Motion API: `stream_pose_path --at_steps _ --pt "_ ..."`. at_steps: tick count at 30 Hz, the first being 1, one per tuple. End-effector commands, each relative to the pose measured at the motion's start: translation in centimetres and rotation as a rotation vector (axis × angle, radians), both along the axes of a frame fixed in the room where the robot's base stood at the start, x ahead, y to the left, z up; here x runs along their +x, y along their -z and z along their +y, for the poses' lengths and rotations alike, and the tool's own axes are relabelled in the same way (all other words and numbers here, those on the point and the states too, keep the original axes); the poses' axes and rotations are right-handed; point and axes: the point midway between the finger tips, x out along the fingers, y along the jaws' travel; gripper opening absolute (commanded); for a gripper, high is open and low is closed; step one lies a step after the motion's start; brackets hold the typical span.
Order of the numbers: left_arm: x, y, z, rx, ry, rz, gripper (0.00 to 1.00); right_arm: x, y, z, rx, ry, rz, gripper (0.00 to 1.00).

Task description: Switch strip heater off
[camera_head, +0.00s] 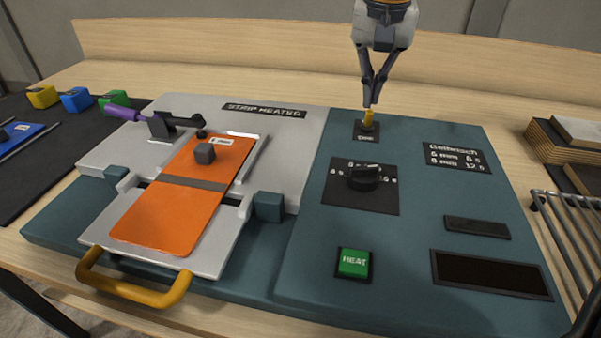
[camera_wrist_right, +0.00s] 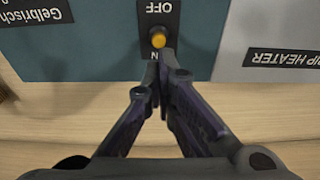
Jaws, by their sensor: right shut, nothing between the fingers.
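The strip heater's power switch is a small toggle with a yellow tip (camera_head: 368,116) on a black plate (camera_head: 366,133) at the back of the teal console. In the right wrist view the yellow tip (camera_wrist_right: 158,40) stands between the OFF label and a mostly hidden label ending in N, closer to the latter. Its exact lean is hard to tell. My right gripper (camera_head: 370,101) is shut and empty, pointing down at the switch. Its fingertips (camera_wrist_right: 160,60) are right at the tip on the N-label side; contact cannot be told. My left gripper is out of view.
A black rotary knob (camera_head: 364,178) and a green HEAT button (camera_head: 354,263) sit on the console. An orange sheet (camera_head: 175,210) lies on the heater plate, with a yellow handle (camera_head: 135,291) in front. A wire rack (camera_head: 568,235) stands at right. The wooden strip behind the console is clear.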

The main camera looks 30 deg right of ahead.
Motion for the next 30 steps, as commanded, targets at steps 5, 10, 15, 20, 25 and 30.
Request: stream_pose_path --at_steps 5,10,15,20,25,30 --pt "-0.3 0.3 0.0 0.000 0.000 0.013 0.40 -0.4 1.4 0.2 0.002 0.001 0.029 0.00" --pt "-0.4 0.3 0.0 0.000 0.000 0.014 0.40 -0.4 1.4 0.1 0.001 0.001 0.029 0.00" --pt "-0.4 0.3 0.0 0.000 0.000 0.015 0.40 -0.2 0.3 0.0 0.000 0.001 0.026 0.00" --pt "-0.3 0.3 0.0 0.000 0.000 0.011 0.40 0.0 -1.7 -0.1 -0.001 0.001 0.019 0.00" --pt "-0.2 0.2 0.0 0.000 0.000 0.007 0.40 0.2 -3.9 -0.2 -0.001 0.000 0.011 0.00" --pt "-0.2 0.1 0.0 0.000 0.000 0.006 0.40 0.3 -5.7 -0.4 -0.002 0.000 0.009 0.00"
